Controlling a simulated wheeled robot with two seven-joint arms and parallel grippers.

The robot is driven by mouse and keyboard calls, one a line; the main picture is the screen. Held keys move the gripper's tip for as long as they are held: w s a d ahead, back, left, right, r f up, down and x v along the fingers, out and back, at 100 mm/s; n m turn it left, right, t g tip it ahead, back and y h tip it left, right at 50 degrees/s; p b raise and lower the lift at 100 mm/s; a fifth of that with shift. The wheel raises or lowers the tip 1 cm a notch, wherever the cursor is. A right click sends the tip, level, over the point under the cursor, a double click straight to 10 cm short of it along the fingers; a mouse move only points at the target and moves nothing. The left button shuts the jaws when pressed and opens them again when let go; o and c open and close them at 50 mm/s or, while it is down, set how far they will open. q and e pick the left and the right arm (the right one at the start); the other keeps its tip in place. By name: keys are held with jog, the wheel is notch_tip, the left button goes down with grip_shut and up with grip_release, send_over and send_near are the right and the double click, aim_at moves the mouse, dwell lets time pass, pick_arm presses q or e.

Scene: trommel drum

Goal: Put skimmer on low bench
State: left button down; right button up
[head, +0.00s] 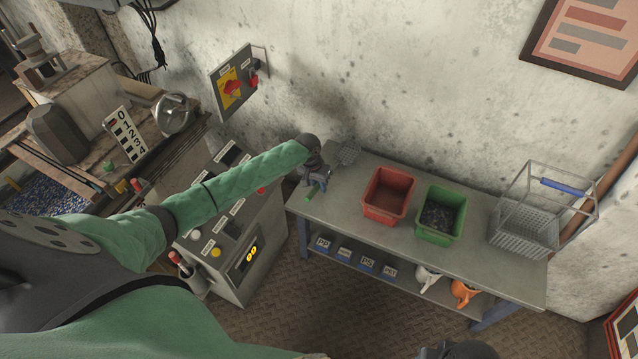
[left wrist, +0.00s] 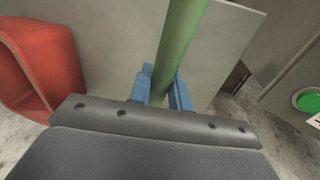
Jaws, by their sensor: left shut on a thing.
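The skimmer has a mesh head (head: 348,152) and a green handle, which shows in the left wrist view (left wrist: 181,45). My left gripper (head: 317,183) is shut on the handle, with its blue fingers (left wrist: 160,92) on either side of it. The low bench (head: 340,209) is a grey table along the wall. The gripper and skimmer are over its left end, with the mesh head towards the wall. I cannot tell whether the skimmer touches the top. My right gripper's fingers are not in view.
A red bin (head: 388,193) and a green bin (head: 441,213) with dark contents stand on the bench, right of the gripper. A wire basket (head: 525,225) is at the right end. A control console (head: 235,235) stands left of the bench. A lower shelf holds jugs.

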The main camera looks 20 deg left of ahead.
pick_arm(q)
jog(key=shift+f, duration=0.1)
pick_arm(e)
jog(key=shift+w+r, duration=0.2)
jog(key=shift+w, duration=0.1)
pick_arm(q)
jog(key=shift+f, duration=0.15)
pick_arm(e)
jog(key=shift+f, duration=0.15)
pick_arm(q)
jog(key=shift+f, duration=0.25)
jog(key=c, duration=1.2)
grip_release()
